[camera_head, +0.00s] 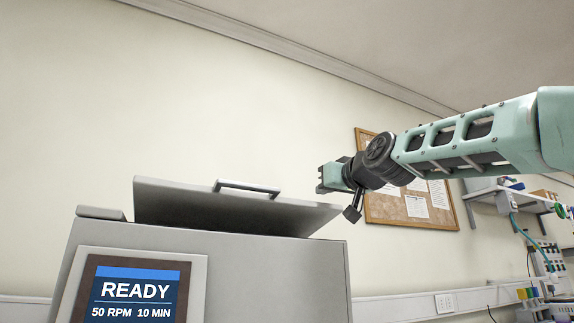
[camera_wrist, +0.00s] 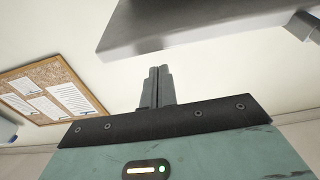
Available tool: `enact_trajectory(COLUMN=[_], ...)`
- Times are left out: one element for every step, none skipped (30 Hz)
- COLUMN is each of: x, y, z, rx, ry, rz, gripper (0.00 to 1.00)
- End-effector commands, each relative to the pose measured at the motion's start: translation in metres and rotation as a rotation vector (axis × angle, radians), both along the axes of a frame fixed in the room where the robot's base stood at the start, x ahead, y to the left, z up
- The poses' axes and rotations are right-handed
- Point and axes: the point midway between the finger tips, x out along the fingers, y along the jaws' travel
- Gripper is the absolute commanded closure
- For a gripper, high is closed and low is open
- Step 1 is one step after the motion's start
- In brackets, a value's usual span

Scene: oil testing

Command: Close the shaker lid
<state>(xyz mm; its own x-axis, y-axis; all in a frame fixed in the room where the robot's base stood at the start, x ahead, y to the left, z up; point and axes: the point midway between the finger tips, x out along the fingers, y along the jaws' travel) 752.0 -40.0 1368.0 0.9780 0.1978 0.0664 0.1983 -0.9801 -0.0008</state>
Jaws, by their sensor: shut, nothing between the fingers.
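The shaker (camera_head: 220,265) is a grey box with its lid (camera_head: 190,203) partly raised and tilted above the body. A bar handle (camera_head: 262,189) sits on the lid's upper edge. My gripper (camera_head: 328,178) is to the right of the lid, near its right corner and about level with its raised edge. A gap to the lid seems to show, but depth is hard to judge. In the wrist view my gripper's fingers (camera_wrist: 156,88) are shut together and empty. The lid's edge (camera_wrist: 200,28) shows above and beyond them, with part of the handle (camera_wrist: 303,26) at right.
The shaker's screen (camera_head: 130,290) reads READY, 50 RPM, 10 MIN. A corkboard with papers (camera_head: 410,203) hangs on the wall behind my arm. A shelf (camera_head: 500,192) and lab equipment stand at far right. The space above the lid is clear.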

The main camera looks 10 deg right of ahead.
Motion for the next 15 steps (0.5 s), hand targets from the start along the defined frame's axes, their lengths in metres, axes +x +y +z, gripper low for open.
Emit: enact_trajectory(x=[-0.002, -0.003, -0.004, -0.004, -0.005, -0.006, -0.007, -0.008, -0.008, -0.009, -0.009, -0.010, -0.010, -0.011, -0.011], y=[0.000, 0.000, 0.000, -0.001, -0.001, -0.001, -0.001, -0.001, -0.001, -0.001, -0.001, -0.001, -0.001, -0.001, -0.001], z=[-0.018, -0.022, -0.026, -0.029, -0.032, -0.036, -0.039, -0.042, -0.045, -0.048, -0.050, -0.054, -0.056, -0.058, -0.062], rx=[0.002, 0.005, 0.008, 0.009, 0.013, 0.014, 0.018, 0.018, 0.022, 0.024, 0.024, 0.027, 0.030, 0.030, 0.033], ry=[-0.017, -0.026, -0.040, -0.050, -0.061, -0.073, -0.082, -0.092, -0.104, -0.113, -0.121, -0.131, -0.140, -0.147, -0.157], rz=[0.000, 0.001, 0.001, 0.000, 0.001, 0.001, 0.001, 0.001, 0.001, 0.001, 0.001, 0.001, 0.002, 0.001, 0.002], gripper=[1.00, 1.00, 1.00, 1.00, 1.00, 1.00, 1.00, 1.00, 1.00, 1.00, 1.00, 1.00, 1.00, 1.00, 1.00])
